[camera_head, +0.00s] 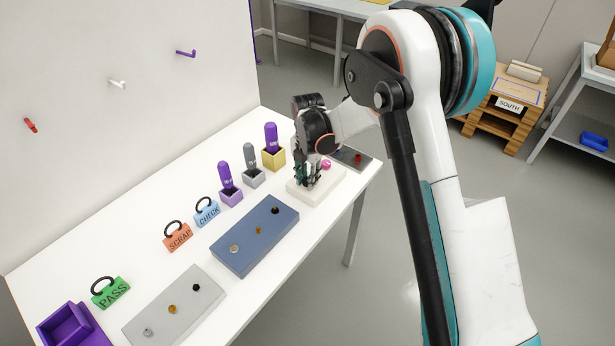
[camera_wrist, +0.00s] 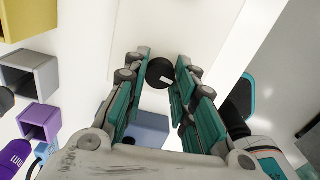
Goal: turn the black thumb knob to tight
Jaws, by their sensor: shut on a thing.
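The black thumb knob (camera_wrist: 160,71) shows in the wrist view as a dark round cap with a pale mark, between the two teal-padded fingers of my gripper (camera_wrist: 163,80). The fingers are closed against its sides. In the head view my gripper (camera_head: 306,175) points down over a white block (camera_head: 330,187) near the far end of the table, and its fingers hide the knob there. A pink knob (camera_head: 326,164) is on the same block, just right of the fingers. I cannot read any tight marking.
A blue panel (camera_head: 238,245) and a grey panel (camera_head: 150,325) with small knobs lie nearer. Purple, grey and yellow holders (camera_head: 274,159) with upright handled pieces stand left of my gripper. A dark plate (camera_head: 347,153) with a red knob lies behind it. PASS, SCRAP and CHECK tags line the left.

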